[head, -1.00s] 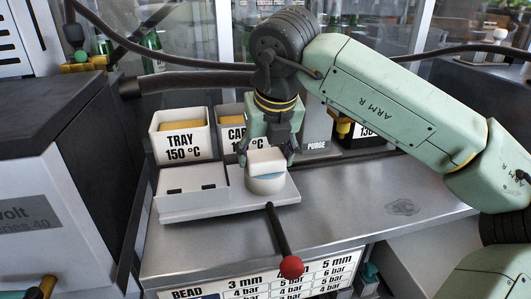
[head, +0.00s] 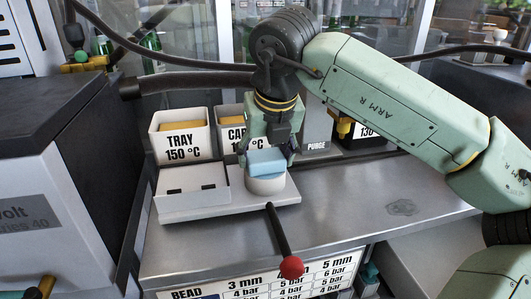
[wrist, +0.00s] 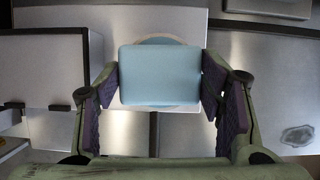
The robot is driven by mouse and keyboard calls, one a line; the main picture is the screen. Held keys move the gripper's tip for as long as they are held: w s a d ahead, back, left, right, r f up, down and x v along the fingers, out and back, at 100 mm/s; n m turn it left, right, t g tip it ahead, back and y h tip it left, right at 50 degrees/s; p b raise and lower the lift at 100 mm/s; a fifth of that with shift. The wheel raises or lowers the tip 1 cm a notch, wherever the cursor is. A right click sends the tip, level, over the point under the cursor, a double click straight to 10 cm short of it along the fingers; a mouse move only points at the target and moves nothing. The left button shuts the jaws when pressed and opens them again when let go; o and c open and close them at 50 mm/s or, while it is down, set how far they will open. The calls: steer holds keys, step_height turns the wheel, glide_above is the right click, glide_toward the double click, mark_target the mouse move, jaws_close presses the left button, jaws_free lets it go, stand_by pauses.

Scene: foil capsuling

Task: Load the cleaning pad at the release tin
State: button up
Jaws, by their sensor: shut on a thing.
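The cleaning pad (head: 266,161) is a light blue block held level between the fingers of my gripper (head: 267,156). The release tin (head: 266,185) is a round white tub directly under the pad. In the wrist view the pad (wrist: 160,75) fills the space between the purple finger pads of my gripper (wrist: 161,88). It covers most of the release tin (wrist: 160,41), whose rim and a strip of blue content show past its far edge. I cannot tell whether the pad touches the tin's content.
The tin stands on a white tray (head: 215,208), beside a white slotted box (head: 187,192). Two labelled bins, TRAY (head: 180,145) and CAP (head: 232,130), stand behind. A red-knobbed lever (head: 291,267) projects in front. The steel bench (head: 350,205) is clear to the right.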

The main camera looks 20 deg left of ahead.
mark_target(265, 156)
steer(key=shift+f, duration=0.1)
steer(key=shift+r+p, duration=2.35)
steer(key=shift+r, duration=1.25)
steer(key=shift+f, duration=0.1)
